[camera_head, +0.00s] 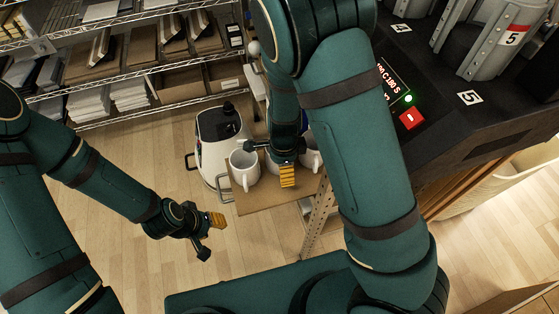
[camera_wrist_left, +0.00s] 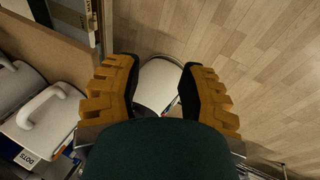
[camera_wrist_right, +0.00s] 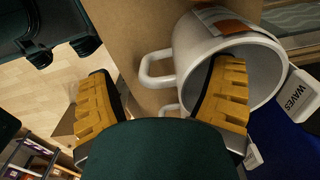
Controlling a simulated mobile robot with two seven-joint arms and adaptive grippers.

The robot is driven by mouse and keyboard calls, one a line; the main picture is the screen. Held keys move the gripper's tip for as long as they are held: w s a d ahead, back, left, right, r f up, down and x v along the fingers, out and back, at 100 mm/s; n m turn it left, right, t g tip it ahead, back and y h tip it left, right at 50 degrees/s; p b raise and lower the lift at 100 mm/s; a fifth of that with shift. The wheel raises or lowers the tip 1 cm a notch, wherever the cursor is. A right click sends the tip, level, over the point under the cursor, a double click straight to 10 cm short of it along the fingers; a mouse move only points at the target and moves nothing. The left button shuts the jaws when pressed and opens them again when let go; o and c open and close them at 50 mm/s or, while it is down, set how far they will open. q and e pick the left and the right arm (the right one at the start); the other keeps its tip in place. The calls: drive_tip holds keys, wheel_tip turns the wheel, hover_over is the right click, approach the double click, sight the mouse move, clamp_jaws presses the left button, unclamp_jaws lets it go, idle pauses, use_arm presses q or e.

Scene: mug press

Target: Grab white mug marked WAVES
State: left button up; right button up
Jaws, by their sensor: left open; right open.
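In the right wrist view a large white mug (camera_wrist_right: 195,45) lies close, its opening facing the camera and its handle to the left. A white tag reading WAVES (camera_wrist_right: 297,95) shows beside its rim. My right gripper (camera_wrist_right: 165,100) is open: one finger overlaps the mug's opening, the other is left of the handle. Whether either touches cannot be told. In the head view my right gripper (camera_head: 287,160) is among white mugs on a brown board, partly hiding one. My left gripper (camera_head: 210,235) is open and empty over the floor, left of the board.
Another white mug (camera_head: 243,168) stands on the board (camera_head: 250,203). In the left wrist view a tag reads DOTS (camera_wrist_left: 26,159). A white canister machine (camera_head: 212,140) stands behind. A dark press (camera_head: 470,120) is at right, wire shelves (camera_head: 130,60) at back.

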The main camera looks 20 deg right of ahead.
wheel_tip(320, 180, down, 2)
drive_tip(key=shift+f+b, duration=0.25)
drive_tip(key=shift+b, duration=0.05)
drive_tip(key=shift+r, duration=0.1)
drive_tip(key=shift+c, duration=0.6)
clamp_jaws()
